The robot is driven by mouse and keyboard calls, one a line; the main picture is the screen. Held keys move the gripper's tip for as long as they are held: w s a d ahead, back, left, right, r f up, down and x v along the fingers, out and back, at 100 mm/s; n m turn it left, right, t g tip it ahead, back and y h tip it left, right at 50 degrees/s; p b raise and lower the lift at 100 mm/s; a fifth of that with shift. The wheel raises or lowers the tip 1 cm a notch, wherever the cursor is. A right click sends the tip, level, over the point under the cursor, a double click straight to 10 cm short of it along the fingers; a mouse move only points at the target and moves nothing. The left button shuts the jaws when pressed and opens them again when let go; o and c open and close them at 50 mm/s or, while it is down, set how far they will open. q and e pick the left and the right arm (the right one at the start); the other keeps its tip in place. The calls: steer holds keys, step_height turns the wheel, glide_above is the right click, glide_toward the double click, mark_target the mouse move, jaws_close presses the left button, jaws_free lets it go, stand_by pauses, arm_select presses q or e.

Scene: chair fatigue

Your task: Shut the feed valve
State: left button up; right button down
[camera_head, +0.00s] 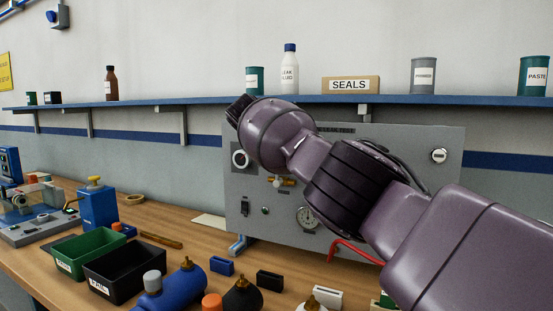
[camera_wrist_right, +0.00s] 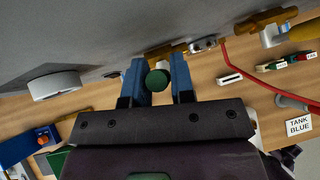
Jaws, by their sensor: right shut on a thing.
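In the right wrist view, the two blue fingers of my right gripper (camera_wrist_right: 158,82) are shut on a round green knob (camera_wrist_right: 157,80). I cannot tell for sure whether this knob belongs to the feed valve. Brass fittings (camera_wrist_right: 160,50) lie just beyond the fingertips, along the grey panel. In the head view, the grey panel (camera_head: 405,150) stands at the back of the bench, with a brass fitting (camera_head: 288,182) on its front. My right arm crosses in front of the panel and hides part of it; the right fingers are hidden there. My left gripper is not in view.
A blue shelf (camera_head: 190,102) with bottles and a SEALS box (camera_head: 350,85) runs above. Green (camera_head: 88,248) and black (camera_head: 125,268) bins and blue tanks crowd the bench. A red hose (camera_head: 350,246) hangs right.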

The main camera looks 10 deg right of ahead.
steer(key=shift+f, duration=0.15)
steer(key=c, duration=1)
jaws_free()
steer(key=shift+o, duration=0.2)
steer(key=shift+r, duration=0.2)
steer(key=shift+s+a+r, duration=0.15)
steer(key=shift+a+r, duration=0.05)
steer(key=shift+r, duration=0.05)
steer(key=p+v, duration=0.3)
steer(key=v, duration=0.7)
steer(key=shift+a+f, duration=0.1)
